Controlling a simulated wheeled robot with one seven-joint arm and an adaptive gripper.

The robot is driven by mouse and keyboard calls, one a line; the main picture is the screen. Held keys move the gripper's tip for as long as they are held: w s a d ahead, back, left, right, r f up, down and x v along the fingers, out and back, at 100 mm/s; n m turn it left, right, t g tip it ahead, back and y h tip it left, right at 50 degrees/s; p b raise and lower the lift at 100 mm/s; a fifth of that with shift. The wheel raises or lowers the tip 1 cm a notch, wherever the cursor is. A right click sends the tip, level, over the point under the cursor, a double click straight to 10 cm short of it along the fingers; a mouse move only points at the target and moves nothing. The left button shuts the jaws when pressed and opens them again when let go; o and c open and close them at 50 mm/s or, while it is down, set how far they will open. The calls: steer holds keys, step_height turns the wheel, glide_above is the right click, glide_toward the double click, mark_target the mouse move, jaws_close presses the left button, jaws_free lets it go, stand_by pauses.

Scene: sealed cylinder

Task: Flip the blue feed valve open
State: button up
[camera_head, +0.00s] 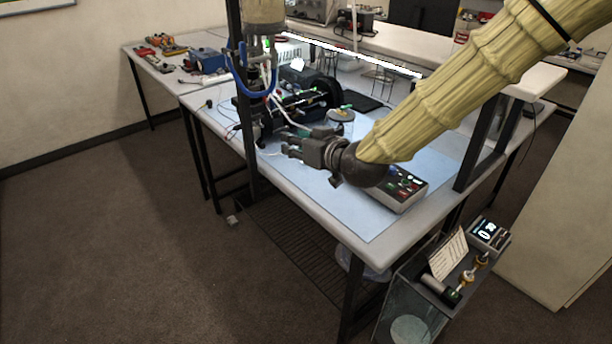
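A small blue part (229,53) shows at the upper left of the dark upright post, below a tan cylinder (264,14). A blue curved hose (238,84) loops down beside it. I cannot make out for certain which blue part is the feed valve, or how its handle is turned. My gripper (290,145) is over the near left part of the table, pointing left, below and right of the blue hose and apart from it. Its fingers are small and dark, and their gap is unclear. No held object can be made out.
The dark post (248,130) stands at the table's left edge. Black apparatus (300,98) with hoses sits behind my gripper. A control box (398,190) with coloured buttons stands right. The floor at left is clear.

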step_height(320, 180, down, 8)
steer(key=s+d+g+h, duration=0.1)
steer(key=d, duration=0.1)
steer(key=shift+s+f+m, duration=0.25)
steer(key=shift+s+m, duration=0.05)
steer(key=shift+m, duration=0.1)
steer(key=s+d+f+m+g+h+b, duration=0.1)
steer(key=s+d+f+g, duration=0.3)
steer(key=f, duration=0.6)
steer(key=s+d+f+m+t+h, duration=0.1)
steer(key=s+d+f+h, duration=0.15)
steer(key=s+f, duration=0.5)
steer(key=s+d+f+m+g+h+b, duration=0.15)
steer(key=s+d+f, duration=0.25)
steer(key=f, duration=0.7)
steer(key=s+d+f+g+h, duration=0.1)
steer(key=s+d+f, duration=0.3)
steer(key=s, duration=0.4)
steer(key=s+d+f+m+g, duration=0.1)
steer(key=s+d+f+g, duration=0.2)
steer(key=s+f, duration=0.3)
steer(key=s+d+f+g+h+b, duration=0.1)
steer(key=s+d+f, duration=0.4)
steer(key=s, duration=0.7)
steer(key=shift+d+f+g+h, duration=0.25)
steer(key=shift+f+g+h, duration=0.05)
steer(key=shift+f+g, duration=0.3)
steer(key=shift+r+m, duration=0.15)
steer(key=shift+m, duration=0.1)
